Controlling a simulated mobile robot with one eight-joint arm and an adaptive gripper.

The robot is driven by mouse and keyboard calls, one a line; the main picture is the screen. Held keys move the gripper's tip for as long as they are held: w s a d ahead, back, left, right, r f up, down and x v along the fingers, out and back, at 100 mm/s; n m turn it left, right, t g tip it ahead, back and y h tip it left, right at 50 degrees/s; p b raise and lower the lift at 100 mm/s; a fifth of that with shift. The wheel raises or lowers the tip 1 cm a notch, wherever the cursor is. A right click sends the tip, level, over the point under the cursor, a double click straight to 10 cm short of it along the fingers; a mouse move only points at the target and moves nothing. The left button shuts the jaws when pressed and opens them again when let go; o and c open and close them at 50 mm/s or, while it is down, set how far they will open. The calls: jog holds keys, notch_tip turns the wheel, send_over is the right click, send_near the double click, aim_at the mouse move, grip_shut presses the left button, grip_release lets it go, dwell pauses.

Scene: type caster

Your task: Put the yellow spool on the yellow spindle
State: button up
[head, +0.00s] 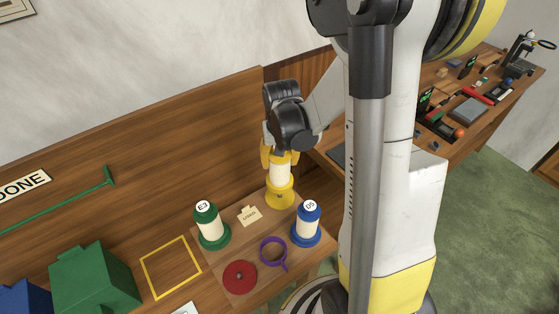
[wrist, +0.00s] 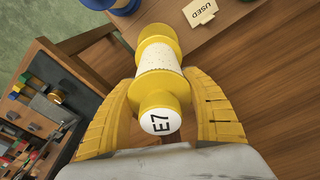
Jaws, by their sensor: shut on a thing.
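The yellow spool (head: 281,172) has a white wound middle and yellow ends. My gripper (head: 277,156) is shut on its upper end and holds it upright or nearly so. In the wrist view the spool (wrist: 158,62) sits between the two yellow fingers (wrist: 160,112), with its label E7 facing the camera. A yellow disc (head: 280,198), which looks like the base of the yellow spindle, shows right below the spool on the board. I cannot tell whether the spool touches it or hangs just above. The spindle's post does not show, and the spool hides that spot in the wrist view.
A green spool (head: 211,227) and a blue spool (head: 306,226) stand on the board, with a USED card (head: 249,215) between them. A red disc (head: 240,277) and a purple ring (head: 272,251) lie in front. A yellow square outline (head: 171,267) is empty at left, beside a green box (head: 93,278).

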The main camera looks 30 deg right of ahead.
jog(key=shift+f+b, duration=2.05)
jog(key=shift+f, duration=0.1)
jog(key=shift+f+b, duration=1.5)
jog(key=shift+f, duration=0.05)
jog(key=o, duration=1.5)
jog(key=shift+r+p, duration=2.05)
jog(key=shift+r, duration=1)
